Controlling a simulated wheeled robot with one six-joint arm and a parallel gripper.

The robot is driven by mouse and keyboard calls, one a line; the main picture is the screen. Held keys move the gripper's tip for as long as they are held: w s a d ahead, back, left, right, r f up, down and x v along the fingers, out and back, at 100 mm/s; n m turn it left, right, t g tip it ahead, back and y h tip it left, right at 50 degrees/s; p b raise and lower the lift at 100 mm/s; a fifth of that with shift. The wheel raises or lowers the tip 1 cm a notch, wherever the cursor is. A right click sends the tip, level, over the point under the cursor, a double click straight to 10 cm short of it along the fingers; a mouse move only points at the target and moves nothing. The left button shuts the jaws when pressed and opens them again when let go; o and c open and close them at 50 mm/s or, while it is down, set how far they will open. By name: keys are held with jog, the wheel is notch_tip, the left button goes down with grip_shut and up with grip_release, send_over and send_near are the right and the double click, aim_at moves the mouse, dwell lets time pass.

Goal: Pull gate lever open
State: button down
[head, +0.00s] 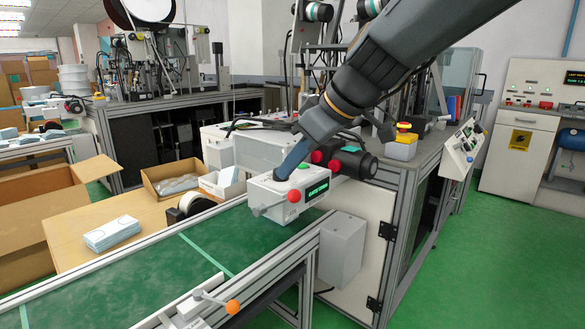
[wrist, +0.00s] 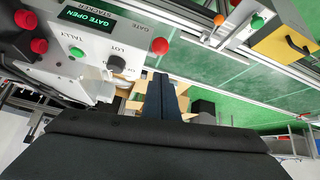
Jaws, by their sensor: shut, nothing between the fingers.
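The stacker box (head: 283,204) is light grey and stands over the green belt in the head view. Its gate lever has a red ball (head: 295,196) that sticks out at the front. In the wrist view, the red ball (wrist: 160,46) shows beside the word GATE. The box's display (wrist: 84,17) reads GATE OPEN in green. My gripper (head: 281,176) is shut and empty, its blue fingers pointing down at the top of the box. In the wrist view, the fingertips (wrist: 162,76) appear below the red ball and apart from it.
A green belt (head: 140,270) runs along the front. An orange-knobbed lever (head: 232,307) stands at its near edge. Red knobs (head: 333,165) and a black cylinder stand right behind the box. A blue-white pack (head: 112,233) and open cartons (head: 177,180) lie on the left table.

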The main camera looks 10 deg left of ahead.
jog(key=s+d+b, duration=0.1)
jog(key=s+d, duration=0.3)
jog(key=d, duration=0.4)
jog(key=shift+s+d+r, duration=0.25)
jog(key=shift+d+r, duration=0.1)
jog(key=shift+r, duration=0.05)
jog(key=s+d+f+m+g+h, duration=0.2)
jog(key=s+d+f+m+h, duration=0.1)
jog(key=s+d+f+m, duration=0.5)
jog(key=s+d+f+m+g+h, duration=0.1)
jog(key=s+d+f+m+h, duration=0.25)
jog(key=s+f, duration=0.45)
jog(key=d+r+m+p, duration=0.1)
jog(key=d+r+p, duration=0.2)
jog(key=d+p, duration=0.2)
jog(key=w+d+r+m+p, duration=0.1)
jog(key=d+r+p, duration=0.3)
jog(key=p, duration=0.8)
jog(key=shift+w+d+m, duration=0.2)
jog(key=shift+d+m, duration=0.15)
